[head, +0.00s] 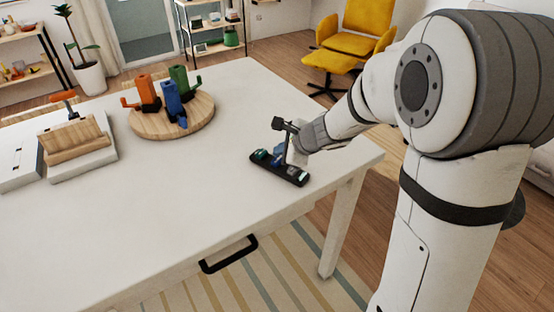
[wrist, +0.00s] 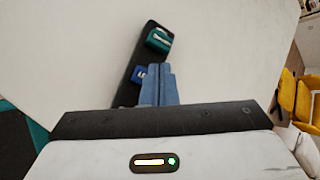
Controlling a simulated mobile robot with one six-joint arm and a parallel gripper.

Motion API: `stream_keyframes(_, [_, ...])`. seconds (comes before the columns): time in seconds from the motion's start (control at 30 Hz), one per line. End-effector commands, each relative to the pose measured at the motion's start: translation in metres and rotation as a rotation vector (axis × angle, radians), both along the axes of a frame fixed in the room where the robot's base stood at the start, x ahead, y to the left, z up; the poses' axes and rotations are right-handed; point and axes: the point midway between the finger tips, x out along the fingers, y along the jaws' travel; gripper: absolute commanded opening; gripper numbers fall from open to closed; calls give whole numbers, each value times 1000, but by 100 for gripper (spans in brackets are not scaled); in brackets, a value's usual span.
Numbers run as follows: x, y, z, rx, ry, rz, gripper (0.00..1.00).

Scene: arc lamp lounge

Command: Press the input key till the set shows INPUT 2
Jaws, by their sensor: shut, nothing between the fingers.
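A dark remote-like block (head: 292,175) lies on the white table near its right front edge. In the wrist view, the block (wrist: 150,28) carries a teal key (wrist: 159,40) with a white mark and a smaller blue key (wrist: 138,74) with a white mark. My gripper (head: 277,161) is over the middle of the block. Its blue fingers are together and empty in the wrist view (wrist: 157,66), just right of the blue key. They hide part of the block, and I cannot tell whether they touch it. No set or screen showing an input is in view.
The white table (head: 200,190) is bare left of the block. A round wooden board (head: 172,125) with orange, blue and green pieces stands farther back. A wooden-topped box (head: 78,150) is at left. A black drawer handle (head: 228,254) juts from the front. A yellow chair (head: 350,40) stands behind.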

Motion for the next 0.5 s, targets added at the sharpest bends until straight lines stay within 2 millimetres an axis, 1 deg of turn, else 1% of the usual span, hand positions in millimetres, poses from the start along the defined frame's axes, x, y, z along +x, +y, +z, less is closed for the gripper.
stream_keyframes(0.3, [0, 0, -1, 0, 0, 0, 0])
stream_keyframes(0.5, [0, 0, -7, 0, 0, 0, 0])
